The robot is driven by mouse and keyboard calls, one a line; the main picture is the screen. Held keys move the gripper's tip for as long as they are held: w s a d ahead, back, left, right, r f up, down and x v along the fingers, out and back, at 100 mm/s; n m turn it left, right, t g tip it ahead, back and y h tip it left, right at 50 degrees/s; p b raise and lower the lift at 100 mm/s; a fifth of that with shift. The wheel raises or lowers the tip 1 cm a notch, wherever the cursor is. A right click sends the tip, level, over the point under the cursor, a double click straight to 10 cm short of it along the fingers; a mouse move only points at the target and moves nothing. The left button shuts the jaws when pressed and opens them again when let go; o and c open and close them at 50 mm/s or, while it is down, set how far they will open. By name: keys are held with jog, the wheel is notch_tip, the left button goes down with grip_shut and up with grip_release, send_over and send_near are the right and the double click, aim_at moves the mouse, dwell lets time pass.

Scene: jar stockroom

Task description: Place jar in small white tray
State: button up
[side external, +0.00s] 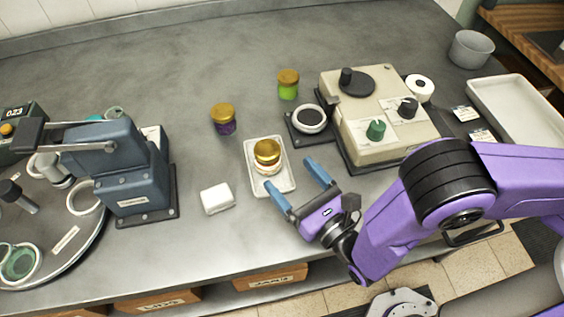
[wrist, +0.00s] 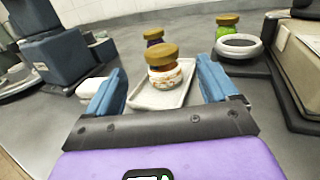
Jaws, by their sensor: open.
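A jar (side external: 267,156) with a gold lid and pale, orange-banded contents stands upright in the small white tray (side external: 288,181). In the wrist view the same jar (wrist: 165,75) stands in the tray (wrist: 146,101), between and beyond my fingers. My gripper (side external: 298,185) is open and empty, just in front of the tray on the near side, its blue fingers apart and not touching the jar. A purple jar (side external: 223,119) and a green jar (side external: 288,84), both gold-lidded, stand on the counter behind the tray.
A white block (side external: 217,198) lies left of my gripper. A blue-grey machine (side external: 130,168) stands at left. A beige machine (side external: 375,115) with knobs and a round pad (side external: 310,119) stand at right. A larger white tray (side external: 520,112) is far right. The counter's back left is clear.

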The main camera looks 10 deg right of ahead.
jog(key=shift+s+d, duration=0.2)
jog(key=shift+s, duration=0.25)
jog(key=shift+r, duration=0.1)
jog(key=w+d+r+m+h, duration=0.2)
jog(key=d+m+h, duration=0.1)
jog(key=d, duration=0.1)
jog(key=w+d+r+m+h, duration=0.2)
jog(key=d+r+m+h, duration=0.1)
jog(key=d, duration=0.2)
jog(key=w+d+r+m+h, duration=0.2)
jog(key=d+r+m+h, duration=0.1)
jog(key=d+h, duration=0.1)
jog(key=shift+d+r+g, duration=0.1)
jog(key=shift+d+g, duration=0.2)
jog(key=shift+d, duration=0.25)
jog(key=s+d+r+m+g+h, duration=0.25)
jog(key=d+m+g+h, duration=0.35)
jog(key=d, duration=0.6)
jog(key=s+d+r+m+g+y, duration=0.1)
jog(key=s+d+m+g+y, duration=0.3)
jog(key=s+d+m+g, duration=0.45)
jog(key=s+d+r+m+g+y, duration=0.1)
jog(key=s+m+y, duration=0.1)
jog(key=s, duration=0.3)
jog(key=s+d+r+m+y, duration=0.1)
jog(key=s+d+m+y, duration=0.1)
jog(key=s, duration=0.3)
jog(key=shift+s+r+g+y, duration=0.15)
jog(key=shift+r+g+y, duration=0.15)
jog(key=shift+y, duration=0.5)
